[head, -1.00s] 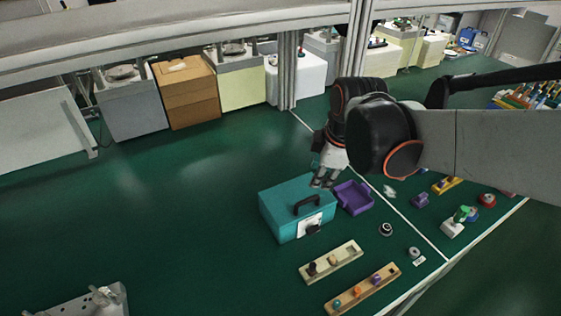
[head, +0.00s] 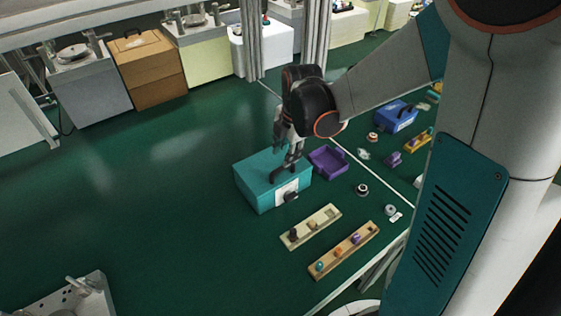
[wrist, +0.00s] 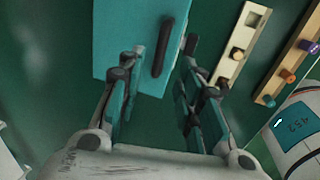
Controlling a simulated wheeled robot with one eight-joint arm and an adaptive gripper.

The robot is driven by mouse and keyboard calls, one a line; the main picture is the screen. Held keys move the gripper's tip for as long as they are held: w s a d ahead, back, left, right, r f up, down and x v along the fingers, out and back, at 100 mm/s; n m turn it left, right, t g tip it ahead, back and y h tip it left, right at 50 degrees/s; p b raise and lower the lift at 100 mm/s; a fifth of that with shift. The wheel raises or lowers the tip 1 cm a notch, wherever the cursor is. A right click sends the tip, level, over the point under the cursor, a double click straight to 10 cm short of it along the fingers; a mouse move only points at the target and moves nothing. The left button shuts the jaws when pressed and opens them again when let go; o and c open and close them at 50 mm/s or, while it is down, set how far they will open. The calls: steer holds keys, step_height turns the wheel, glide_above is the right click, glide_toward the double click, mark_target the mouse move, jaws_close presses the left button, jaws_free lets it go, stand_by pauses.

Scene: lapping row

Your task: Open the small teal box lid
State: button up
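The small teal box (head: 255,180) stands on the green surface with its lid shut. A dark handle sits on the lid, and a pale plate with a dark knob or latch is on its front side. My gripper (head: 288,166) points down over the lid at the handle. In the wrist view the teal box (wrist: 115,35) fills the upper middle, and the black handle (wrist: 163,46) lies between the two spread fingers of my gripper (wrist: 158,58). The fingers look open, with gaps to the handle. I cannot tell their exact height above the lid.
A purple tray (head: 328,162) stands close to the right of the box. Two wooden strips with coloured knobs, a cream one (head: 311,227) and a tan one (head: 344,251), lie in front. A blue box (head: 396,116) is farther right. The surface left of the teal box is clear.

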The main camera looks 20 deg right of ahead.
steer(key=f+b, duration=0.1)
steer(key=f, duration=0.2)
steer(key=w+f+b, duration=0.1)
steer(key=f, duration=0.2)
steer(key=shift+w+a+f, duration=0.1)
steer(key=shift+a+f, duration=0.05)
steer(key=shift+a, duration=0.05)
jaws_close()
